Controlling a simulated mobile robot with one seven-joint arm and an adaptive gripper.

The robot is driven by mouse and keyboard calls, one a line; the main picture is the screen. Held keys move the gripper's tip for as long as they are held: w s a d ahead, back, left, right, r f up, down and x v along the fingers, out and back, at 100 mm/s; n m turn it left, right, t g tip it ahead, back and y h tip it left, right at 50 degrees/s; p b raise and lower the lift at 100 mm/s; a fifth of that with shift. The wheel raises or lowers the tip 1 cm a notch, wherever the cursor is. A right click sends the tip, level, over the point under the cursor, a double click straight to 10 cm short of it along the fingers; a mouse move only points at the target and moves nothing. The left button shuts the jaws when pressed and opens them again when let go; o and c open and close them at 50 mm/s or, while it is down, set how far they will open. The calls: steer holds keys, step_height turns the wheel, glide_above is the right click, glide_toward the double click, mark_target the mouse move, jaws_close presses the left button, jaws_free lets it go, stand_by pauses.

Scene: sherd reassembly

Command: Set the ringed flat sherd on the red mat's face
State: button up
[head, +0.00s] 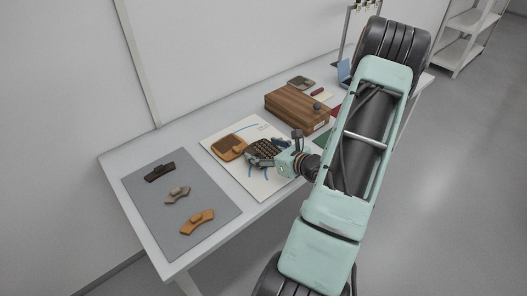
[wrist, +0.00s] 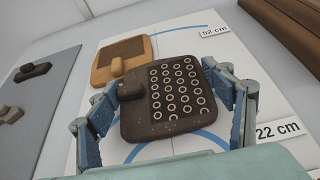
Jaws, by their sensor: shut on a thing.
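The ringed flat sherd (wrist: 175,95) is a dark brown, rounded square plate with rows of pale rings and a raised knob at its left. In the head view the sherd (head: 268,147) is over the white sheet, partly covered by my gripper (head: 263,158). In the wrist view my gripper (wrist: 167,105) is shut on it, with blue-grey fingers at its left and right edges. I cannot tell whether it touches the sheet. A small dark red patch (head: 317,91) shows behind the wooden box; I cannot tell whether it is the red mat.
An orange-brown sherd (head: 228,147) lies beside the held one on the white sheet (head: 250,181). A grey mat (head: 157,213) at left bears three curved sherds. A wooden box (head: 290,105) stands behind the sheet. A green patch (head: 321,139) shows beside my arm. Another sherd (head: 301,82) lies farther back.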

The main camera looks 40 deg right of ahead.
steer(key=shift+f, duration=0.2)
steer(key=shift+f, duration=0.15)
steer(key=o, duration=1.2)
steer(key=shift+o, duration=0.2)
